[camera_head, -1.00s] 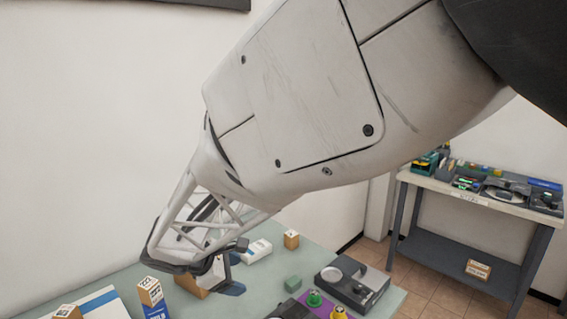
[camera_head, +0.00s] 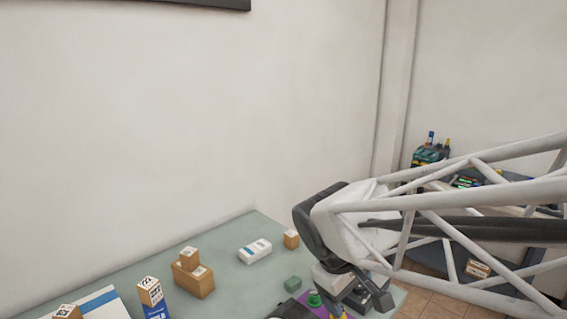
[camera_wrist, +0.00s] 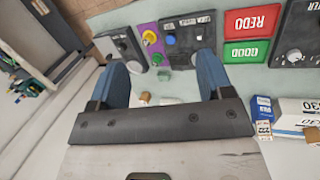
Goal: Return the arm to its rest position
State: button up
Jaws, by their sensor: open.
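My arm's white lattice forearm (camera_head: 460,220) reaches in from the right edge in the head view. It ends in a dark wrist, with my gripper (camera_head: 350,292) below it, over the table's right end. The wrist view shows my gripper (camera_wrist: 164,68) with its two blue fingers spread wide. Nothing is between the fingertips; the control panels lie beyond them. In the head view the wrist partly hides the dark control box.
On the green table (camera_head: 225,250) stand stacked cardboard boxes (camera_head: 193,278), a white box (camera_head: 255,251), a small carton (camera_head: 291,239) and a green cube (camera_head: 293,284). A side bench stands behind the arm.

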jog(key=s+d+m+t+y, duration=0.1)
jog(key=s+d+m+y, duration=0.2)
jog(key=s+d+m, duration=0.3)
jog(key=shift+s+d+r+m, duration=0.4)
jog(key=shift+s+m, duration=0.4)
jog(key=shift+s, duration=1.35)
